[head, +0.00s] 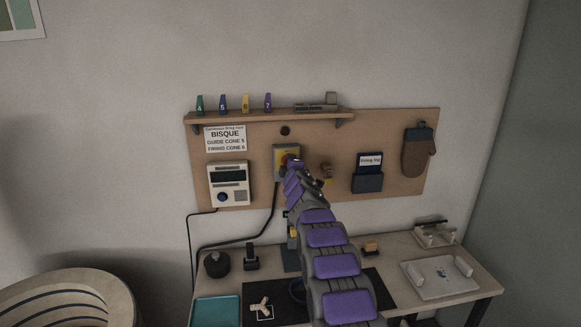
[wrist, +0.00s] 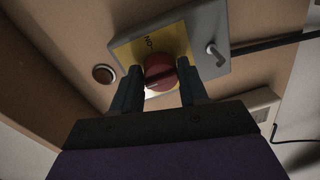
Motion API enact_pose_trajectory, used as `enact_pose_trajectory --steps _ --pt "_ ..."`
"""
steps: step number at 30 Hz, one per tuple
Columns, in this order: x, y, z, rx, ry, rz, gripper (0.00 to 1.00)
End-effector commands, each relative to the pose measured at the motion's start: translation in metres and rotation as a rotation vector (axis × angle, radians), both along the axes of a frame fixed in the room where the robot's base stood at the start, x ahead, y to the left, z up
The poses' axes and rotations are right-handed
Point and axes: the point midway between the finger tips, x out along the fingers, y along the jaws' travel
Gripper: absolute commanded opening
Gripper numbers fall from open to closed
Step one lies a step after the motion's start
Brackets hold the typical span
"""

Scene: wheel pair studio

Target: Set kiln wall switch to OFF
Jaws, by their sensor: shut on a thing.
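The kiln wall switch is a grey box with a yellow plate (head: 280,154) on the pegboard in the head view, partly hidden behind my arm. In the wrist view its yellow plate (wrist: 180,40) carries a red rotary knob (wrist: 160,72) and lettering that seems to read "NO" or "ON" turned around. My gripper (wrist: 160,88) has one dark finger on each side of the red knob and is shut on it. In the head view the fingertips are hidden by my arm. I cannot tell which position the knob points to.
A kiln controller (head: 229,183) hangs left of the switch, under a "BISQUE" sign (head: 225,138). A shelf (head: 270,116) with several numbered cones runs above. A wall pocket (head: 367,182) and oven mitt (head: 417,150) hang to the right. The table (head: 395,248) below holds small items.

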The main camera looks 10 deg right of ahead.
Motion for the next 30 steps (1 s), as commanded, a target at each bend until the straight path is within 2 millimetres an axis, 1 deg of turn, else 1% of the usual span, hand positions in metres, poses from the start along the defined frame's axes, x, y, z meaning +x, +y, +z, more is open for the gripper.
enact_pose_trajectory --steps 1,8,9,16,17,30 --pt "0.0 0.003 0.0005 -0.003 -0.002 0.004 0.13" --pt "0.0 0.0027 0.0005 -0.002 -0.002 0.004 0.13" --pt "0.0 0.0028 0.0005 -0.002 -0.002 0.004 0.44" --pt "-0.0003 0.0012 0.0011 -0.001 -0.001 0.002 0.66" --pt "-0.0004 0.001 0.0012 -0.001 -0.001 0.002 0.68" --pt "-0.0013 0.0008 0.0022 0.0 -0.001 0.001 0.68"
